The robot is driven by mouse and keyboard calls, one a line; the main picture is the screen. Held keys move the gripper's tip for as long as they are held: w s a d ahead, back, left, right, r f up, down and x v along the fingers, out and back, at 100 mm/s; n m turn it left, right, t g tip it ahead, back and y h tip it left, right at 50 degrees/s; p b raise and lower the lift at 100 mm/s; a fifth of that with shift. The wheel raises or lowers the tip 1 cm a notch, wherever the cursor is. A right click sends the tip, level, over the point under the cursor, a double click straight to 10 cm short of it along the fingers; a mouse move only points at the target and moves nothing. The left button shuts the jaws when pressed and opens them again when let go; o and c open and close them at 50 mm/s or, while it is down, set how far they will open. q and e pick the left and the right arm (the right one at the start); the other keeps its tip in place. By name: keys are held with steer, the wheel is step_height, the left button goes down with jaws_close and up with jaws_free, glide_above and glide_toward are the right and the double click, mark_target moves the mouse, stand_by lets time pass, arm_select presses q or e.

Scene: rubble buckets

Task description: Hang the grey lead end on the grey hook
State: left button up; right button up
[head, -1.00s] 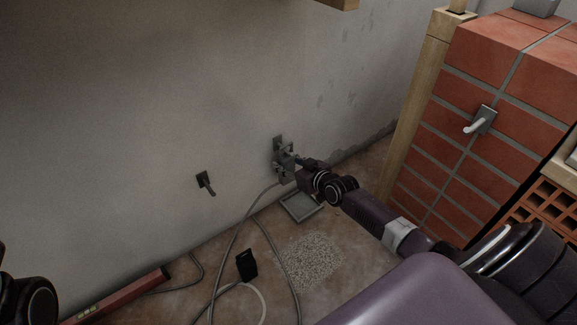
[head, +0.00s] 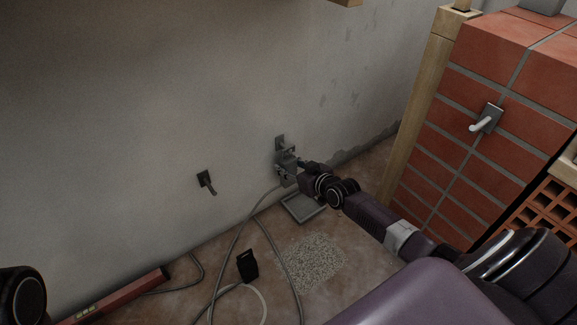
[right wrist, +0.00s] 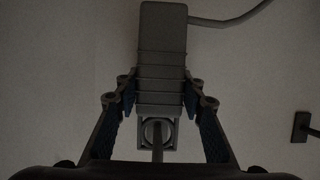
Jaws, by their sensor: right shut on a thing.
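My right gripper (head: 292,168) is at the wall and shut on the grey lead end (head: 285,160). In the right wrist view the lead end (right wrist: 162,55) is a ribbed grey block between the fingers (right wrist: 157,105), with its cable leaving at the top right. Below the block is a square piece with a round opening (right wrist: 157,133), and a rod shows in front of it. I cannot tell whether the rod passes through the opening. The grey hook's plate (head: 280,141) shows on the wall just above the gripper; the rest is hidden. My left gripper is out of view.
A dark hook (head: 205,181) is on the wall to the left, and a pale hook (head: 486,121) on the brick pillar at right. On the floor are a grey tray (head: 303,207), gravel (head: 313,260), a black lead end (head: 247,265), looping cables and a red bar (head: 120,298).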

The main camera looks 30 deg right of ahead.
steer(key=o, duration=1.4)
steer(key=shift+c, duration=0.2)
steer(key=a+v, duration=0.1)
steer(key=v, duration=1.1)
steer(key=shift+d, duration=0.45)
